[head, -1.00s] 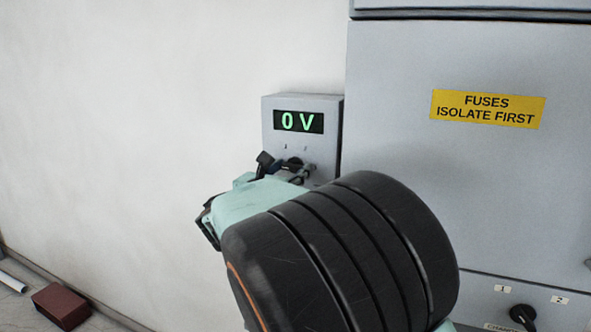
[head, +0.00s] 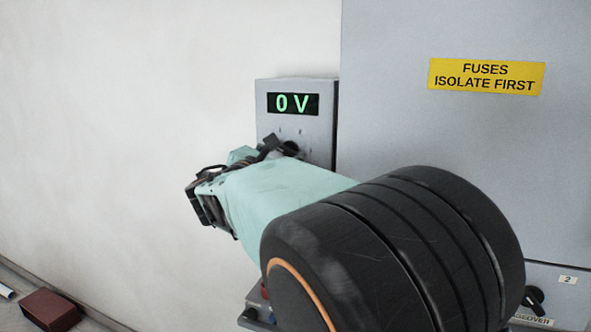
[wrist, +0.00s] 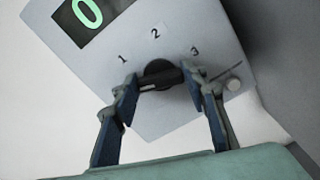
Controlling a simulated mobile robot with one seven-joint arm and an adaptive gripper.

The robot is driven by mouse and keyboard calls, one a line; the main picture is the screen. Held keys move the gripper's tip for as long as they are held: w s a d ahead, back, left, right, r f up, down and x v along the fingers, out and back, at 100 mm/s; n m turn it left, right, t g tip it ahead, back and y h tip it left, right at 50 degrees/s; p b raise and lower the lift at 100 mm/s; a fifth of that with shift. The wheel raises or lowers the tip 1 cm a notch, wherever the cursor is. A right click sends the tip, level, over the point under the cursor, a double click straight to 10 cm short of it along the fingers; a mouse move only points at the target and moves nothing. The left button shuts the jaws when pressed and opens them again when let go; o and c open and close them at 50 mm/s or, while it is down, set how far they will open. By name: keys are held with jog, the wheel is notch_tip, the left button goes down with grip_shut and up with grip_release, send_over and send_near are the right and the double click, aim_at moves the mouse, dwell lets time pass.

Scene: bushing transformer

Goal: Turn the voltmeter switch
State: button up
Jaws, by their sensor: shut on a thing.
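The voltmeter (head: 325,125) is a grey box on the wall, and its green display (head: 292,104) reads 0 V. Its black switch knob (wrist: 160,72) shows in the wrist view below the marks 1, 2 and 3. In the head view the knob (head: 290,148) is partly hidden by my gripper. My gripper (wrist: 162,82) is shut on the knob, with one finger on each side of its bar. The bar lies roughly across between the fingertips in the wrist view. Which mark it points to I cannot tell.
A tall grey cabinet (head: 400,130) with a yellow fuse warning label (head: 486,77) stands right of the voltmeter. Another black knob (head: 534,297) is low on it. A red-brown block (head: 48,309) lies at lower left.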

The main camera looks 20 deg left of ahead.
jog(key=m+b, duration=0.2)
jog(key=b, duration=0.1)
jog(key=m+b, duration=0.2)
jog(key=b, duration=0.1)
jog(key=shift+f+m, duration=0.3)
jog(key=shift+f, duration=0.05)
jog(key=m+b, duration=0.3)
jog(key=shift+r+b, duration=0.2)
jog(key=shift+b, duration=0.15)
jog(key=shift+r, duration=0.1)
jog(key=o, duration=1.2)
jog(key=shift+c, duration=0.2)
jog(key=s, duration=1.2)
jog(key=shift+a, duration=0.4)
